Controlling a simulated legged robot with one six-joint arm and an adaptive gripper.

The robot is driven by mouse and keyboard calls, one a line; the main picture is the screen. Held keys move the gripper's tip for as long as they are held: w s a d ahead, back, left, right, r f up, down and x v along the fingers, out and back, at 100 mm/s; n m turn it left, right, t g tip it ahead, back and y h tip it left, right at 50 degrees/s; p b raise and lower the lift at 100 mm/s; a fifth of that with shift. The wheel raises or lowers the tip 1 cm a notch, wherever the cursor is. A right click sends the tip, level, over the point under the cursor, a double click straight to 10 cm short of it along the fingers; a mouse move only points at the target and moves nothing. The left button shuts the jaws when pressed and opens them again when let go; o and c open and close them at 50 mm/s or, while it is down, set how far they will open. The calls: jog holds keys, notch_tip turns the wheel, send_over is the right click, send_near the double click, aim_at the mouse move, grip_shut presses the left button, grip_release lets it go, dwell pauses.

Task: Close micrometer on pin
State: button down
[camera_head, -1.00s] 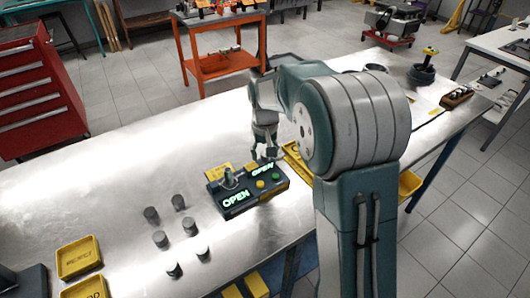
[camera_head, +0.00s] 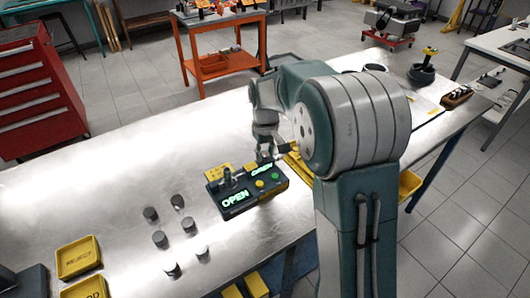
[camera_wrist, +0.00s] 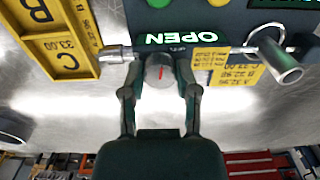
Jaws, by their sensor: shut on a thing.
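The dark measuring station (camera_head: 246,206) has two lit displays reading OPEN. My gripper (camera_head: 266,153) is at its far right side. In the wrist view my gripper (camera_wrist: 158,88) is shut on a round grey knob (camera_wrist: 158,68) with a red mark, one finger on each side. The knob sits below an inverted OPEN display (camera_wrist: 187,40). A metal rod (camera_wrist: 115,54) extends left of the knob. A grey cylinder (camera_wrist: 285,68) stands to the right on a thin rod. I cannot tell whether a pin is between the micrometer faces.
Several loose grey pins (camera_head: 160,239) stand on the metal bench left of the station. A yellow REJECT tray (camera_head: 78,257) is at the lower left. A yellow tray marked B and C (camera_wrist: 62,40) is close to my left finger.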

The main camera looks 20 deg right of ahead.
jog(key=n, duration=0.4)
jog(key=shift+f+n, duration=0.1)
jog(key=shift+n, duration=0.2)
jog(key=n, duration=1.5)
jog(key=shift+w, duration=0.1)
jog(key=shift+c, duration=1.8)
grip_release()
jog(key=shift+w, duration=0.1)
